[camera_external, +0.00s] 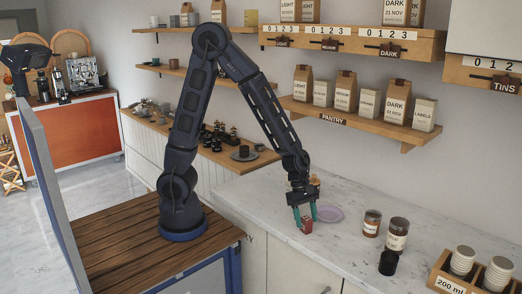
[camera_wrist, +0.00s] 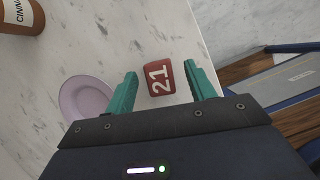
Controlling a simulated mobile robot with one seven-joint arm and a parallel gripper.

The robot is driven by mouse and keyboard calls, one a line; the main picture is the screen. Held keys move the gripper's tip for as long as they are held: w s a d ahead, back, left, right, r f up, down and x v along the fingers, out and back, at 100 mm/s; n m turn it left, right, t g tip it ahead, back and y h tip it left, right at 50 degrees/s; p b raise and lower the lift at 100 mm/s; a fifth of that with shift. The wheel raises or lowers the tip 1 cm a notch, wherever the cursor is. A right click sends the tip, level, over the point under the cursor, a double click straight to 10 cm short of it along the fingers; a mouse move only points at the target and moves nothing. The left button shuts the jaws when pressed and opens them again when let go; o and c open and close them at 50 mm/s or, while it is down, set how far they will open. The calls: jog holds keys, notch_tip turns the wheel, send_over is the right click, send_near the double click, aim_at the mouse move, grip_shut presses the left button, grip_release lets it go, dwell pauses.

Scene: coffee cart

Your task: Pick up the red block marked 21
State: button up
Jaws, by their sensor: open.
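The red block marked 21 (camera_wrist: 159,78) lies on the marble counter. In the wrist view it sits between and a little beyond the two green fingertips, with its white number facing the camera. My gripper (camera_wrist: 160,88) is open, with a gap visible on both sides of the block. In the external view the red block (camera_external: 306,225) shows at the fingers of my gripper (camera_external: 304,217), which point down near the counter's front edge. Whether the fingers touch the counter cannot be told.
A pale purple plate (camera_wrist: 86,102) lies just left of the gripper in the wrist view. A cinnamon jar (camera_wrist: 20,16) is at the upper left. In the external view, jars (camera_external: 396,234), a black cup (camera_external: 389,263) and a cup crate (camera_external: 450,284) stand to the right. Shelves hang behind.

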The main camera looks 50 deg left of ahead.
jog(key=shift+d+f, duration=0.2)
jog(key=shift+f, duration=0.25)
jog(key=shift+c, duration=0.2)
jog(key=c, duration=1)
